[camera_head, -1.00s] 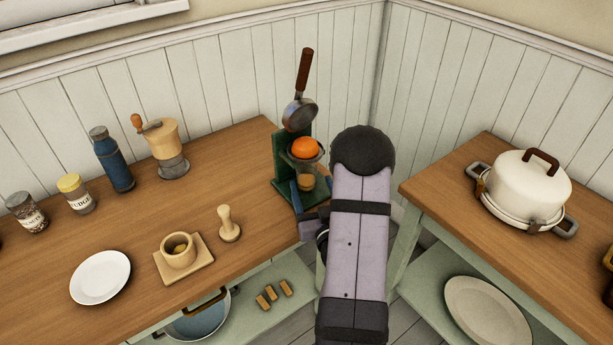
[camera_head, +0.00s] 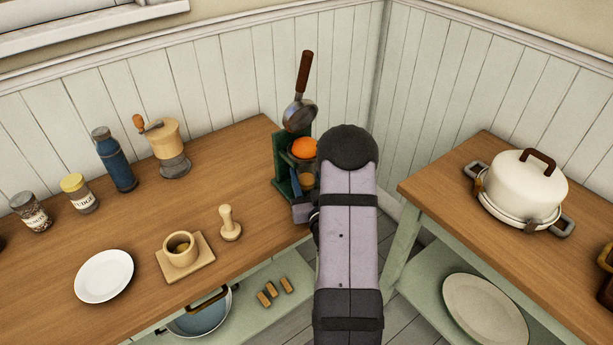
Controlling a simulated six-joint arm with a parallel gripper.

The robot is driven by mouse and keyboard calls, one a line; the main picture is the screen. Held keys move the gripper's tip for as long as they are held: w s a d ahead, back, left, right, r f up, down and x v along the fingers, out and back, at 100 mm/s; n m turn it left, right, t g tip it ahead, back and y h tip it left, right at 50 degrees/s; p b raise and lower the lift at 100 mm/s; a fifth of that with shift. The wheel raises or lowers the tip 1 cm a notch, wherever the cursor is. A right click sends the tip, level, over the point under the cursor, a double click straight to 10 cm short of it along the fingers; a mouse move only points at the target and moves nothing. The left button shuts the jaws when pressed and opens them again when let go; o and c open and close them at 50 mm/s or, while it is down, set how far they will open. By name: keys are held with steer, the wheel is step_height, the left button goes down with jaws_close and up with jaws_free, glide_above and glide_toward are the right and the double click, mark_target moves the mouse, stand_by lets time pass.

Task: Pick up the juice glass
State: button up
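The juice glass (camera_head: 305,177) stands in the green juicer press (camera_head: 281,172), below the orange half (camera_head: 303,148) and its strainer cup. Only a small part of the glass shows, with orange-brown juice colour. My gripper (camera_head: 299,193) is at the front of the press, low by the glass. My own arm covers most of it from the right. One bluish finger shows at the left of the glass; the other finger is hidden. I cannot tell whether the fingers touch the glass or how wide apart they are.
The press lever with its brown handle (camera_head: 304,72) rises above. A wooden tamper (camera_head: 230,223), a cup on a board (camera_head: 184,250), a white plate (camera_head: 104,276), a grinder (camera_head: 168,148) and a blue bottle (camera_head: 114,160) stand left. A pot (camera_head: 520,190) stands on the right counter.

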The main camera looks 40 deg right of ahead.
steer(key=c, duration=0.4)
steer(key=shift+c, duration=0.2)
steer(key=shift+r, duration=0.15)
steer(key=shift+r, duration=0.55)
steer(key=s+b, duration=0.2)
steer(key=s, duration=0.6)
steer(key=shift+s+d, duration=0.1)
steer(key=shift+s, duration=0.1)
steer(key=shift+s+p, duration=3)
steer(key=shift+s, duration=1.8)
